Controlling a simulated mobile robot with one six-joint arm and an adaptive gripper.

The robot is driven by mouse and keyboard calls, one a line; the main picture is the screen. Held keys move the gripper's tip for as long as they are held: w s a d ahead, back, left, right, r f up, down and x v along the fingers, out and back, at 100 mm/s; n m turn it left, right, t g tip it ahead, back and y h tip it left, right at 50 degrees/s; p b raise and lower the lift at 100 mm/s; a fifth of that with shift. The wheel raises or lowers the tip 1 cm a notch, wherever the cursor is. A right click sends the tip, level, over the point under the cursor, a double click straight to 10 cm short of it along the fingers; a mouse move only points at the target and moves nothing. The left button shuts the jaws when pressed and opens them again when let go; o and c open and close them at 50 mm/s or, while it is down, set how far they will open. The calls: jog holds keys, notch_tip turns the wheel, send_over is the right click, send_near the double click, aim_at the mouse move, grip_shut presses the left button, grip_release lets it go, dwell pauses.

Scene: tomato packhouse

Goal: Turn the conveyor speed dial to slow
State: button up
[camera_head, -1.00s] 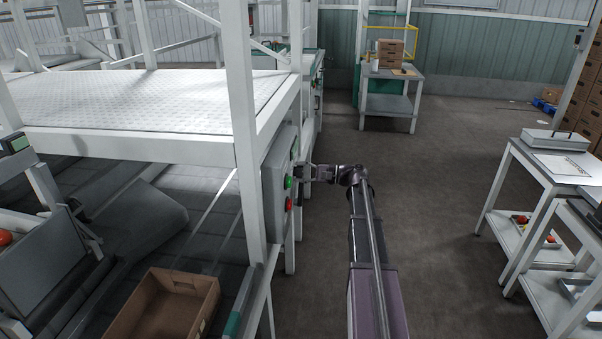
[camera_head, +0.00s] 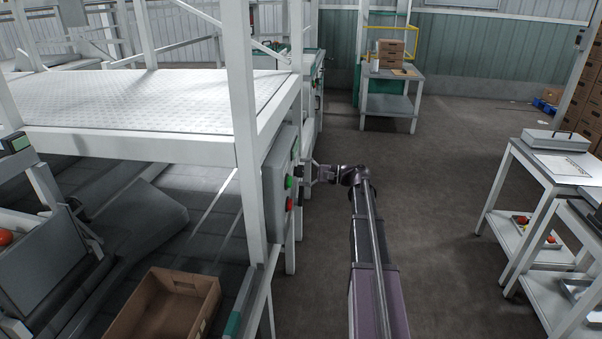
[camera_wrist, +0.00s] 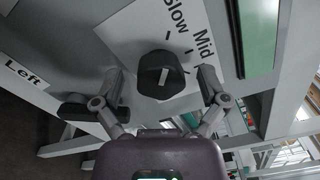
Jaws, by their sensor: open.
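The speed dial (camera_wrist: 152,64) is a dark round knob with a pale mark, in the middle of the wrist view. It sits on a white label (camera_wrist: 128,32) reading "Slow" and "Mid", with short black tick lines. Which tick the pale mark points to is hard to tell. My gripper (camera_wrist: 160,82) is open, with one finger on either side of the dial and gaps showing between. In the head view my gripper (camera_head: 311,173) is at the face of the grey control box (camera_head: 274,183); the dial cannot be made out there.
In the wrist view a "Left" label (camera_wrist: 27,77) and a green panel (camera_wrist: 258,35) flank the dial. White frame posts (camera_head: 243,130) stand close by.

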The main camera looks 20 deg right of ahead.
jog(key=v, duration=1.1)
jog(key=shift+d, duration=0.15)
jog(key=shift+s, duration=0.2)
